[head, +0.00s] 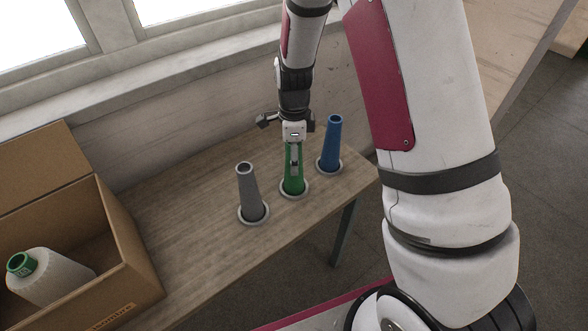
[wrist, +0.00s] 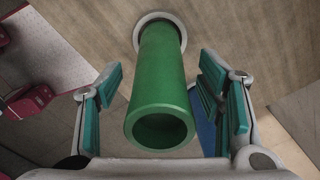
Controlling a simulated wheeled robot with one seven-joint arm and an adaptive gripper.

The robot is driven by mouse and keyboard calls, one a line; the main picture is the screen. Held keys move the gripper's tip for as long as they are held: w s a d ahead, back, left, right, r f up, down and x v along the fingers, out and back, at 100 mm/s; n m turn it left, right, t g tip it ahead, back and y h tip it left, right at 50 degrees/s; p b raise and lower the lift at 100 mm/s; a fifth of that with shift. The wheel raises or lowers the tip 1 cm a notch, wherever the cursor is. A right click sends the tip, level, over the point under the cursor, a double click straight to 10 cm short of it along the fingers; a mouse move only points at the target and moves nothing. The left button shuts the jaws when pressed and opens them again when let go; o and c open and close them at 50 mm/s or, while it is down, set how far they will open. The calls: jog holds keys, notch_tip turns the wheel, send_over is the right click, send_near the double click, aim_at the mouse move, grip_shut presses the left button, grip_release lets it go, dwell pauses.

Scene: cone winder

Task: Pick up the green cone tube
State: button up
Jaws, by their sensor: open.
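The green cone tube (head: 293,172) stands upright in a pale ring on the wooden table, between a grey tube and a blue tube. In the wrist view the green tube (wrist: 160,85) rises toward the camera, its hollow top lying between the two finger pads. My gripper (head: 294,160) is above and around the upper part of the tube in the head view, hiding its top. In the wrist view my gripper (wrist: 160,105) is open, with a gap between the tube and the pads on each side.
The grey cone tube (head: 250,192) stands to the left and the blue cone tube (head: 331,145) to the right, both close by. A cardboard box (head: 133,255) holding a white yarn cone (head: 55,278) is at the left. The wooden table (head: 185,215) is bare between the box and tubes.

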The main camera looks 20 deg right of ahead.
jog(key=shift+f, duration=0.5)
jog(key=c, duration=1.1)
jog(key=shift+c, duration=0.2)
